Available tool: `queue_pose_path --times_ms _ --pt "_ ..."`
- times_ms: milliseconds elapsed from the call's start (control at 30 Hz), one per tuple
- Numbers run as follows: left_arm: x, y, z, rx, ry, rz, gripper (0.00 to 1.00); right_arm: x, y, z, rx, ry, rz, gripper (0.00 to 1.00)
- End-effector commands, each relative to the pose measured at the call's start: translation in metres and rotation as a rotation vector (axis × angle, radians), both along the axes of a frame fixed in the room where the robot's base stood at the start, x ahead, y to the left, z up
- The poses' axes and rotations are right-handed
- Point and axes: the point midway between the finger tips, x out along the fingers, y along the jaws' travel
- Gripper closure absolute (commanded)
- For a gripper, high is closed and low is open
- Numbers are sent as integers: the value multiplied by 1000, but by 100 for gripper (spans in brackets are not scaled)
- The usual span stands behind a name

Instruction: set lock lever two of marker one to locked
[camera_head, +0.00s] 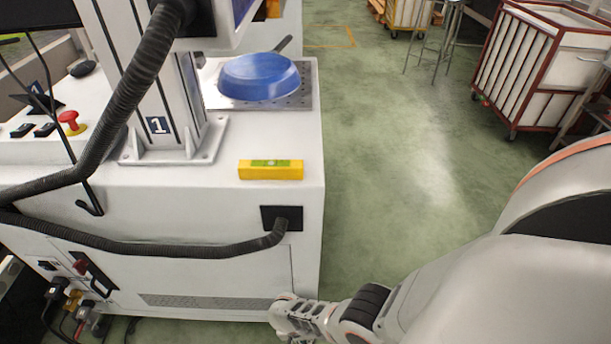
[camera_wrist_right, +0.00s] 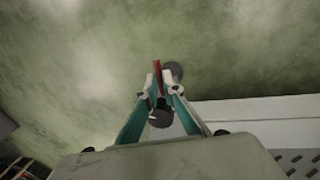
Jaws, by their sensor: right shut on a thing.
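Marker one (camera_head: 230,235) is the white cabinet with a column that bears a "1" plate (camera_head: 158,125). My right gripper (camera_head: 285,305) is low at the cabinet's front right bottom corner in the head view. In the right wrist view my right gripper (camera_wrist_right: 160,82) has its fingertips closed around a thin red lever (camera_wrist_right: 157,68). A dark grey round part, looking like a caster wheel (camera_wrist_right: 175,72), shows right behind the lever. The fingers partly hide the lever, and its locked or unlocked setting cannot be told. In the head view the lever is hidden. My left gripper is out of view.
A blue pan (camera_head: 260,77) lies on the perforated plate on top of the cabinet. A yellow level (camera_head: 271,169) lies near the top edge. A black hose (camera_head: 150,245) runs along the cabinet's front. The green floor (camera_head: 400,180) to the right is clear up to a red-framed cart (camera_head: 540,70).

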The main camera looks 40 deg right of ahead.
Motion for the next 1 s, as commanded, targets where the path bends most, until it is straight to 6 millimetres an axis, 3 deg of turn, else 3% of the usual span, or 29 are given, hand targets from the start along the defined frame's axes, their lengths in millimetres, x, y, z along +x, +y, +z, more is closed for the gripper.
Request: queue_pose_path --times_ms 167,200,267,1000 --pt "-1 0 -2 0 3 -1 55 -4 1 -3 2 4 -5 100" --pt "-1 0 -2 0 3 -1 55 -4 1 -3 2 4 -5 88" --pt "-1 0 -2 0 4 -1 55 -4 1 -3 2 4 -5 75" --pt "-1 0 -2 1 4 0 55 2 6 11 5 -1 0 75"
